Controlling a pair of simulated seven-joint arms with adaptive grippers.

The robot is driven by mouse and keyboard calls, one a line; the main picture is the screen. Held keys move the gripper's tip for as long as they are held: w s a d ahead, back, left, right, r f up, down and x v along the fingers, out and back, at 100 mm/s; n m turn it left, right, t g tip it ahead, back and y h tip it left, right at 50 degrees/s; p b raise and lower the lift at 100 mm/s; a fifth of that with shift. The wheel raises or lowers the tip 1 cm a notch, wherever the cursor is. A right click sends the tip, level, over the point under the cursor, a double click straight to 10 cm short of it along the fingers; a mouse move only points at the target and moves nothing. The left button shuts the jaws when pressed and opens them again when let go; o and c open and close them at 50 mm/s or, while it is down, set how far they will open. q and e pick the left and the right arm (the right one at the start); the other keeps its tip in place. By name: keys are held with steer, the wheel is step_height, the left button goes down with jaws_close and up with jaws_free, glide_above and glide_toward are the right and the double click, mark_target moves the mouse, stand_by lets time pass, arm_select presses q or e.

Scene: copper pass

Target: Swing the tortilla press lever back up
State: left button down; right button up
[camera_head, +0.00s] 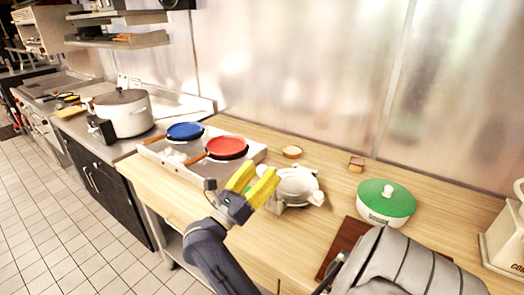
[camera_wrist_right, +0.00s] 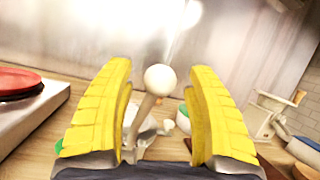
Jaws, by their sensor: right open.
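The tortilla press (camera_head: 298,186) is pale, round and metallic, and sits on the wooden counter. My right gripper (camera_head: 252,186) has yellow fingers and is just left of the press in the head view. In the right wrist view my right gripper (camera_wrist_right: 160,100) is open. The lever's white ball knob (camera_wrist_right: 160,78) and the rod below it show between the spread fingers, with no clear contact. Part of the press (camera_wrist_right: 148,133) shows behind the rod. In the head view the fingers hide most of the lever. My left gripper is not in view.
A cooktop with a blue pan (camera_head: 185,131) and a red pan (camera_head: 227,147) is left of the press. A green-lidded pot (camera_head: 386,200) and a dark brown board (camera_head: 347,240) are to its right. A metal wall (camera_head: 310,75) stands behind the counter.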

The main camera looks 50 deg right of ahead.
steer(key=v, duration=0.7)
steer(key=shift+a, duration=0.15)
stand_by(0.3)
